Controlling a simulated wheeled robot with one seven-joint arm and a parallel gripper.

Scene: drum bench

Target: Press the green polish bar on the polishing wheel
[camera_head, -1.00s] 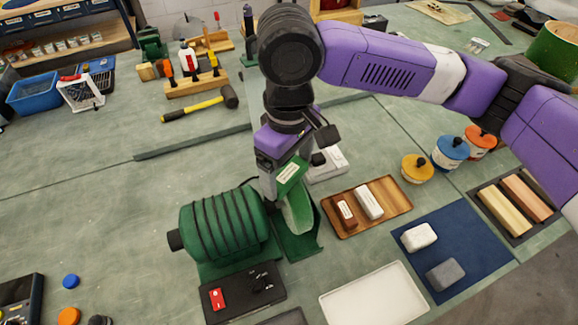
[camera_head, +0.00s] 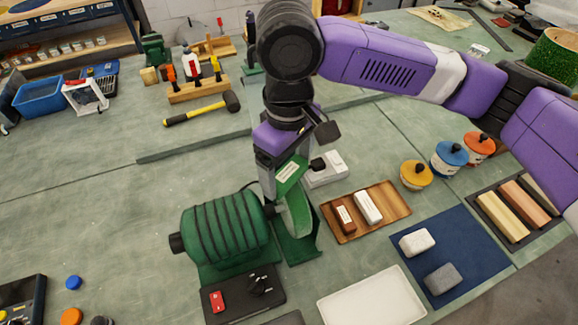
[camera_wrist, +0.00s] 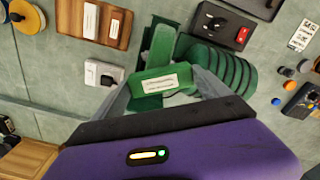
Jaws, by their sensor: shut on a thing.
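The green polish bar (camera_wrist: 158,82) with a white label is held between the fingers of my gripper (camera_wrist: 160,88). In the head view the green bar (camera_head: 291,171) shows at the end of my downward-pointing gripper (camera_head: 285,178). The polishing wheel (camera_head: 297,212) is green and stands on the right end of the ribbed green motor (camera_head: 225,232). The bar is at the wheel's upper part; I cannot tell whether they touch. In the wrist view the wheel (camera_wrist: 161,45) is just beyond the bar, with the motor (camera_wrist: 217,70) to its right.
A wooden tray (camera_head: 386,223) with a brown bar and a white bar lies right of the wheel. A black switch box (camera_head: 240,305) with a red switch is in front of the motor. A blue mat (camera_head: 470,262) holds two blocks.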

